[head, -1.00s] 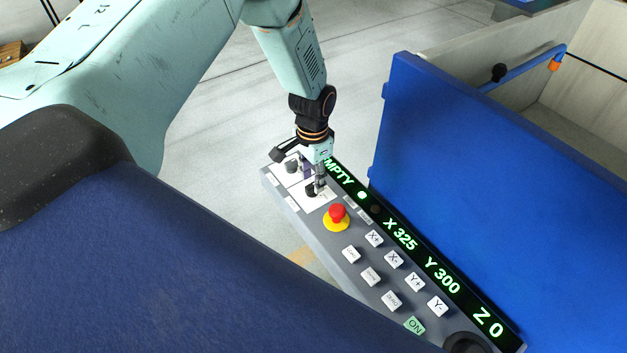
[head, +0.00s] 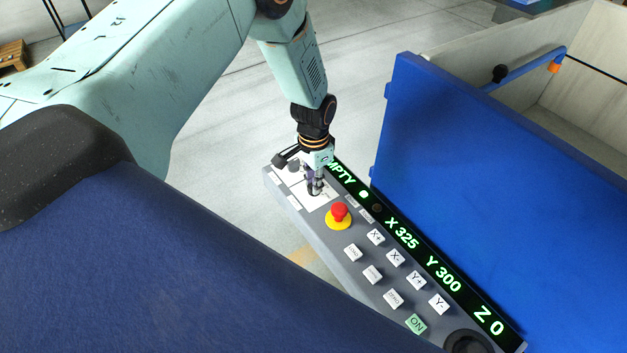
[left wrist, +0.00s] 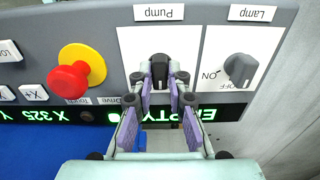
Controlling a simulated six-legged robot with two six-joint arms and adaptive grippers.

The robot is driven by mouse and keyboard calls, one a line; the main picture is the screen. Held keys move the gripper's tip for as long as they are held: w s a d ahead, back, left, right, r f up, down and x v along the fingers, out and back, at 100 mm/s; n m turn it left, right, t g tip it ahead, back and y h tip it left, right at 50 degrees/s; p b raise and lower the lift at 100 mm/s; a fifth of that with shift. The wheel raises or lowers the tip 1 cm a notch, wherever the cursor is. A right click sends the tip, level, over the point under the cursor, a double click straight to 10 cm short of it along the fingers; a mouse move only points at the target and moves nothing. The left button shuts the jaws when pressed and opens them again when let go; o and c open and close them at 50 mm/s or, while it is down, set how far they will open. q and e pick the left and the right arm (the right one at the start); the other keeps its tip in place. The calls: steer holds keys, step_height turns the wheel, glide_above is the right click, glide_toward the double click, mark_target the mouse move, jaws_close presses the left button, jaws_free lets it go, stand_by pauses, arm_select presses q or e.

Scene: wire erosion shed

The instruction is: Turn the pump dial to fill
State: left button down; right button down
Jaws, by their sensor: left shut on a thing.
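The black pump dial (left wrist: 160,68) sits on a white plate marked Pump (left wrist: 128,45), upside down in the left wrist view. My left gripper (left wrist: 160,80) is shut on the dial, one finger on each side. The dial's pointer lies roughly up and down in that view. In the head view my left gripper (head: 315,187) reaches down onto the far end of the control panel (head: 325,230) and mostly hides the dial. The display strip (left wrist: 215,114) reads EMPTY, partly behind a finger. My right gripper is not in view.
The grey lamp dial (left wrist: 240,70) is beside the pump dial. A red stop button (head: 339,210) on a yellow base is on the other side. White keys (head: 375,237) and a green ON key (head: 416,323) follow along the panel. A blue wall (head: 480,190) stands behind the display.

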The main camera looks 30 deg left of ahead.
arm_select(q)
steer(key=shift+n, duration=0.3)
steer(key=n+p, duration=0.2)
steer(key=n, duration=0.2)
steer(key=shift+n, duration=0.4)
steer(key=n+p, duration=0.1)
steer(key=n, duration=0.4)
steer(key=shift+n, duration=0.4)
stand_by(0.3)
steer(key=c, duration=1.3)
jaws_free()
steer(key=shift+w+f, duration=0.1)
step_height(320, 180, up, 12)
